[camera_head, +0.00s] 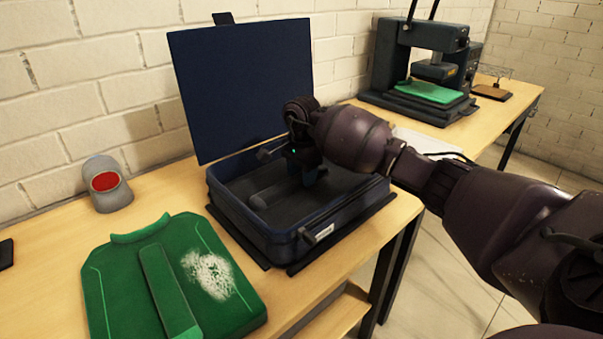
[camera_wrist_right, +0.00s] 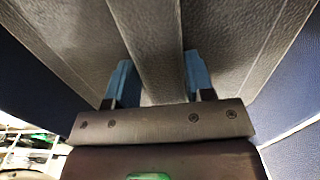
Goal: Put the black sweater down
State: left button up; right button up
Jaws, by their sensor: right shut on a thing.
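The black sweater (camera_head: 255,191) lies inside the open dark blue suitcase (camera_head: 258,233), looking flat, with a raised folded strip along it. My right gripper (camera_head: 313,176) reaches down into the suitcase from the right. In the right wrist view its two blue fingers (camera_wrist_right: 158,82) are on either side of the raised strip of the sweater (camera_wrist_right: 150,40), shut on it. The part of the sweater under my wrist is hidden in the head view. My left gripper is not in view.
The suitcase lid (camera_head: 243,85) stands upright near the brick wall. A green garment (camera_head: 130,283) with a white patch lies on the wooden table (camera_head: 180,185) at left. A heat press (camera_head: 412,75) stands back right.

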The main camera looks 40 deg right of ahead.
jog(key=o, duration=1.3)
jog(key=shift+o, duration=0.2)
jog(key=shift+r, duration=0.45)
notch_tip(320, 180, up, 11)
jog(key=p, duration=0.1)
jog(key=shift+r+p, duration=0.15)
jog(key=shift+p, duration=0.15)
jog(key=shift+s, duration=0.1)
